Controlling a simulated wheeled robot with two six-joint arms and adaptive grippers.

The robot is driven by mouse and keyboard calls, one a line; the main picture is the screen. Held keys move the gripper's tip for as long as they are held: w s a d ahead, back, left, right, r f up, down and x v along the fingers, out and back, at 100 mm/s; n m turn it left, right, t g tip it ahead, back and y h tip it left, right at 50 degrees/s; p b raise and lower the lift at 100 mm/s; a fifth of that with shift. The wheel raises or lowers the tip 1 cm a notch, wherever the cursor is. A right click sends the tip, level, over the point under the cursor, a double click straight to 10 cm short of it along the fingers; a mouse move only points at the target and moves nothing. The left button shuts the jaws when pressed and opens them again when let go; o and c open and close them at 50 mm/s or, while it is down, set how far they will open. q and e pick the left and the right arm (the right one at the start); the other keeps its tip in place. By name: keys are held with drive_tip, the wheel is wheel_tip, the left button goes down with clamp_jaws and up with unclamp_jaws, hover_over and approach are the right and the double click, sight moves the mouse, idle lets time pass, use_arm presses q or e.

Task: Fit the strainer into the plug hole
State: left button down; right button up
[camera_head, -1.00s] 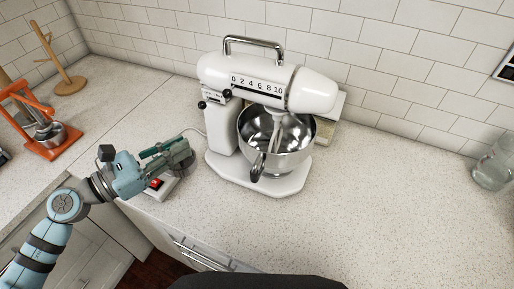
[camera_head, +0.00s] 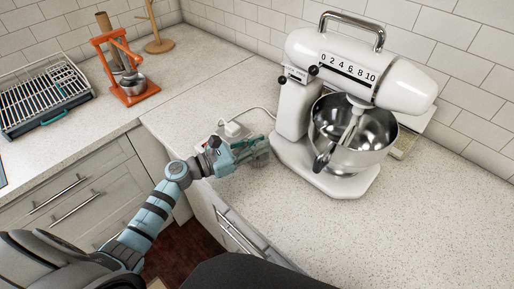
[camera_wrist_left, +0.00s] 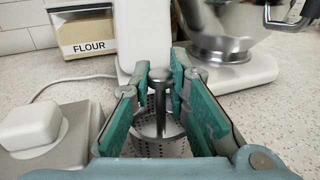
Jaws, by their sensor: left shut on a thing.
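My left gripper (camera_head: 254,150) is over the counter, just left of the stand mixer. In the left wrist view its green-padded fingers (camera_wrist_left: 160,78) are shut on the upright stem of the strainer (camera_wrist_left: 158,95). The strainer's perforated metal basket hangs below the fingers, partly hidden by them; I cannot tell whether it touches the counter. No plug hole or sink shows in these views. My right gripper is not in view.
The white stand mixer (camera_head: 345,65) with a steel bowl is close right of my left gripper. A white device (camera_wrist_left: 35,125) is beside it. Clear counter lies front right.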

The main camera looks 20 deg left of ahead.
use_arm(q)
drive_tip(key=shift+f, duration=0.2)
drive_tip(key=shift+f, duration=0.1)
drive_tip(key=c, duration=1.5)
unclamp_jaws()
drive_tip(key=shift+c, duration=0.2)
